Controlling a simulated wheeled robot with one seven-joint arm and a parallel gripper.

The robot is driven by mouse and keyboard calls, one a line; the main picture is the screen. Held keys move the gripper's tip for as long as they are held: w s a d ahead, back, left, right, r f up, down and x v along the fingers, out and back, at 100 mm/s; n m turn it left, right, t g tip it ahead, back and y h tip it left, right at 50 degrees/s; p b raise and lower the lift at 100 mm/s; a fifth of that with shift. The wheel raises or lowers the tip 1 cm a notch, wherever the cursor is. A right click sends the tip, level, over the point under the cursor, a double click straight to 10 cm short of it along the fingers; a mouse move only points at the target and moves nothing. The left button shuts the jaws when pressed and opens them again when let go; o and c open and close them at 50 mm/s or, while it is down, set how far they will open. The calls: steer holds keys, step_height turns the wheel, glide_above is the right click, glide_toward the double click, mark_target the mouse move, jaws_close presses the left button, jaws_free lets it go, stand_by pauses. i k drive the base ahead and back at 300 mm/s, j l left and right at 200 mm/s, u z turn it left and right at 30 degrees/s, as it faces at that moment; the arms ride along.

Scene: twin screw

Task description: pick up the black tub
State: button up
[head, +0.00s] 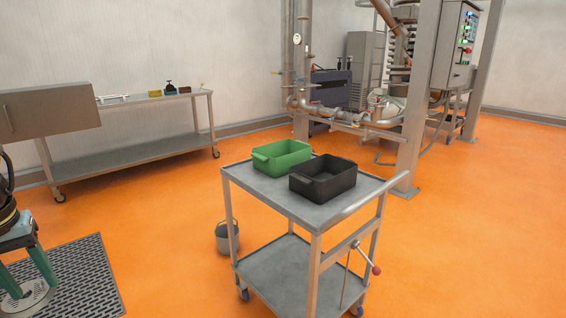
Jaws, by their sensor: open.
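The black tub (324,178) stands upright on the right part of the top shelf of a grey metal cart (309,212), in the head view. It is open-topped, rectangular and looks empty, with a lip or handle at its near left end. A green tub (281,158) of similar shape stands close beside it to the left on the same shelf. My gripper is not in view.
The cart has a push handle (360,196) at its right and a lever with a red knob (376,270). A grey bucket (228,238) stands on the floor to its left. A steel post (418,110) rises behind. Orange floor is clear to the right.

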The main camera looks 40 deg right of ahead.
mark_target(320, 179)
steer(key=l+u, duration=0.1)
steer(key=l, duration=0.35)
steer(key=k+l+u, duration=0.15)
steer(key=l, duration=0.25)
steer(key=k+l+u, duration=0.1)
steer(key=l, duration=0.3)
steer(key=k+l+u, duration=0.1)
steer(key=l, duration=0.3)
steer(key=k+l+u, duration=0.15)
steer(key=l, duration=0.25)
steer(key=k+l+u, duration=0.1)
steer(key=l, duration=0.3)
